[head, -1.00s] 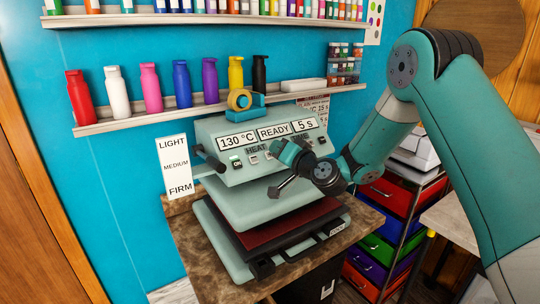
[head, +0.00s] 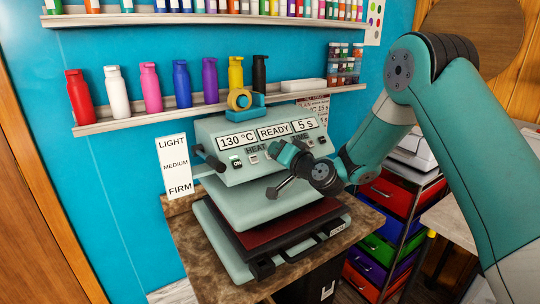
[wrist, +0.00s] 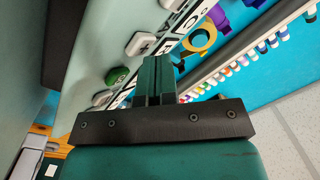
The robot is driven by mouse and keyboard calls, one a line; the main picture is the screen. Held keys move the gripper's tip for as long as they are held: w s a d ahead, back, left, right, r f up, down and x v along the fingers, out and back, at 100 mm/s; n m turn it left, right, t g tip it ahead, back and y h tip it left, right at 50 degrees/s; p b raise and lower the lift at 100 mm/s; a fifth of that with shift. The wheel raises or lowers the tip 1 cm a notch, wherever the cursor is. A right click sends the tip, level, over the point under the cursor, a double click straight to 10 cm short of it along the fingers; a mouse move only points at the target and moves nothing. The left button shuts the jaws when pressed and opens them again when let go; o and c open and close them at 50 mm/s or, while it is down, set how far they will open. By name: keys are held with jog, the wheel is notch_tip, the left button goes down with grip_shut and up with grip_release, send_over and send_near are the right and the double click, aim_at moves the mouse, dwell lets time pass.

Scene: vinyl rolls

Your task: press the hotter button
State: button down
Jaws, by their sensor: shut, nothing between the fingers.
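The heat press (head: 262,205) stands on a brown stand, its panel reading 130 °C, READY and 5 s. Under the HEAT label is a row of small buttons, with an ON button (head: 237,163) at the left and a pale button (head: 254,160) beside it. My gripper (head: 283,152) is shut and empty, in front of the panel right of these buttons; it hides part of the row. In the wrist view, the shut fingers (wrist: 153,72) point at the panel. A white button marked plus (wrist: 140,43) and a green button (wrist: 117,76) lie left of them. Contact cannot be told.
A dark lever (head: 285,186) sticks out below my gripper. A tape dispenser (head: 240,101) stands above the press, near a shelf (head: 140,120) of coloured bottles. A LIGHT–MEDIUM–FIRM card (head: 175,166) stands at the left. Coloured drawers (head: 388,194) are at the right.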

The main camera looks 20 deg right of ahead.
jog(key=shift+w+f, duration=0.25)
jog(key=shift+f, duration=0.05)
dwell(0.4)
dwell(0.3)
jog(key=shift+s+d+r+b, duration=0.15)
jog(key=shift+s+r+b, duration=0.25)
jog(key=shift+s+r, duration=0.2)
jog(key=s+r, duration=0.1)
jog(key=s+d+r, duration=0.1)
jog(key=s+r, duration=0.1)
jog(key=shift+s+r+b, duration=0.15)
jog(key=shift+r+b, duration=0.15)
dwell(2.3)
